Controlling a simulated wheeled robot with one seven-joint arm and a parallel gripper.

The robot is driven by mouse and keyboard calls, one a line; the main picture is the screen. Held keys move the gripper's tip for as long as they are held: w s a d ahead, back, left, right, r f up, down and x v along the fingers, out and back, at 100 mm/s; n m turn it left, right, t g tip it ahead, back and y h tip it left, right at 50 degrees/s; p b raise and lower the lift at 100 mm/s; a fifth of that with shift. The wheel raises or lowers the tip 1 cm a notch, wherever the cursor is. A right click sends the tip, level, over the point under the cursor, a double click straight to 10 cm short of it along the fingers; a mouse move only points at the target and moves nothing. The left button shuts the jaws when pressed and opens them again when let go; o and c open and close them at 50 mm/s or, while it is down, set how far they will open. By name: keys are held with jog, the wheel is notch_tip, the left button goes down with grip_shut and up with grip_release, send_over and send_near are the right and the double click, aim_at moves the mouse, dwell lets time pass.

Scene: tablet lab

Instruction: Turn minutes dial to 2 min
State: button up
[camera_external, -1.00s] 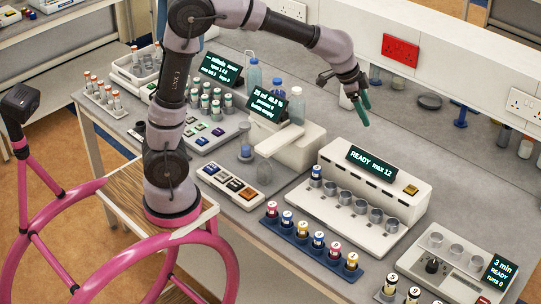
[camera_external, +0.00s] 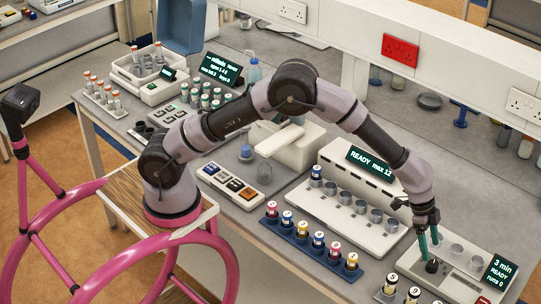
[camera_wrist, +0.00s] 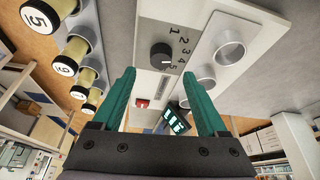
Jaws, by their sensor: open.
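The minutes dial (camera_external: 432,267) is a small black knob on the grey panel of a white device at the front right. In the wrist view the dial (camera_wrist: 161,55) stands beside the printed numbers 1 to 5. The device's screen (camera_external: 499,270) reads 3 min, runs 0. My gripper (camera_external: 430,243) points down just above the dial, its teal fingers apart and empty. In the wrist view the gripper (camera_wrist: 157,78) has the dial showing between and beyond its fingertips. I cannot tell whether a finger touches the dial.
Metal cups (camera_external: 456,251) stand on the device close to the dial. Yellow-and-black numbered vials (camera_external: 391,281) stand just left of it. A white READY machine (camera_external: 372,182) with a row of cups is behind and to the left. A blue rack (camera_external: 300,237) of coloured vials lies further left.

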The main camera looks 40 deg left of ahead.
aim_at(442, 270)
jog(key=x, duration=0.6)
jog(key=shift+f, duration=0.1)
grip_shut()
jog(key=shift+n, duration=0.3)
jog(key=shift+s+n+t+y, duration=0.1)
jog(key=shift+n+t+y, duration=0.3)
jog(key=shift+n, duration=0.95)
jog(key=shift+n+t+y, duration=0.1)
jog(key=shift+n+t, duration=0.5)
jog(key=shift+n, duration=0.75)
grip_release()
